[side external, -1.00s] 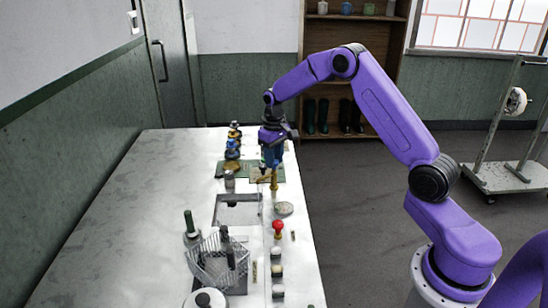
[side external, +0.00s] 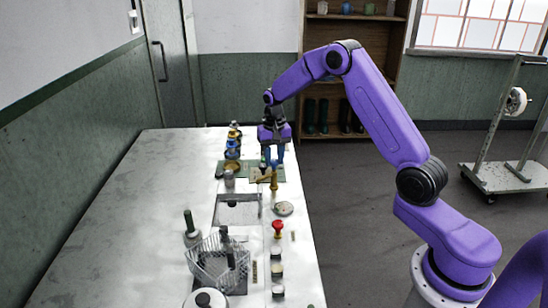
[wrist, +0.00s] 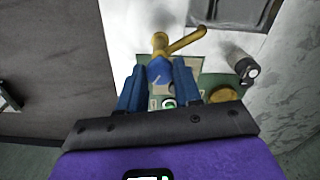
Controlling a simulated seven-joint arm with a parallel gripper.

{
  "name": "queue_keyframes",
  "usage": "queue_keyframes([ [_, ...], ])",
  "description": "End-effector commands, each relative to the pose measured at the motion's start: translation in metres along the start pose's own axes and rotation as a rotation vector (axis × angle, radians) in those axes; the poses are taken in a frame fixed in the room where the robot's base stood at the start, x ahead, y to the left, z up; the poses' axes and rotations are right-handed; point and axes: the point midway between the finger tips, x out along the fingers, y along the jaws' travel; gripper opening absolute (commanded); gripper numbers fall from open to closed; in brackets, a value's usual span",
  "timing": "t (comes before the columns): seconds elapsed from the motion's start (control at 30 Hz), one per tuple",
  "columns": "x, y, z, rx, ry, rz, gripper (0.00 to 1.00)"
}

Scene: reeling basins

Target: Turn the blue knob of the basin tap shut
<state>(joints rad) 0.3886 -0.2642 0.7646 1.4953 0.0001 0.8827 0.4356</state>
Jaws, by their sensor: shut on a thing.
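The brass basin tap (wrist: 160,42) stands near the table's right edge, and its spout reaches toward the sunken basin (wrist: 270,15) in the wrist view. In the side view the tap (side external: 274,180) shows just below my gripper (side external: 273,156). The blue knob (wrist: 159,72) sits on the near side of the tap in the wrist view, between the two blue fingers of my gripper (wrist: 158,84). My gripper is shut on the knob. The fingers hide part of the knob, and its exact turn angle cannot be told.
A grey cylinder (side external: 229,179) stands left of the tap. Several blue and yellow items (side external: 233,147) stand behind it. A red-topped item (side external: 278,228), a round dish (side external: 284,209) and a wire basket (side external: 215,262) are nearer the camera. The table's left side is clear.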

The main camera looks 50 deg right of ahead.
Motion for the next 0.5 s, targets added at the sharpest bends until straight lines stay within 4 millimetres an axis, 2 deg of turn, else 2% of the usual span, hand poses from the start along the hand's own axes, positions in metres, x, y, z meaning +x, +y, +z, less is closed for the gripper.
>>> queue_keyframes([
  [0.5,-0.0012,-0.0006,-0.0009,0.489,0.004,-0.002,0.03],
])
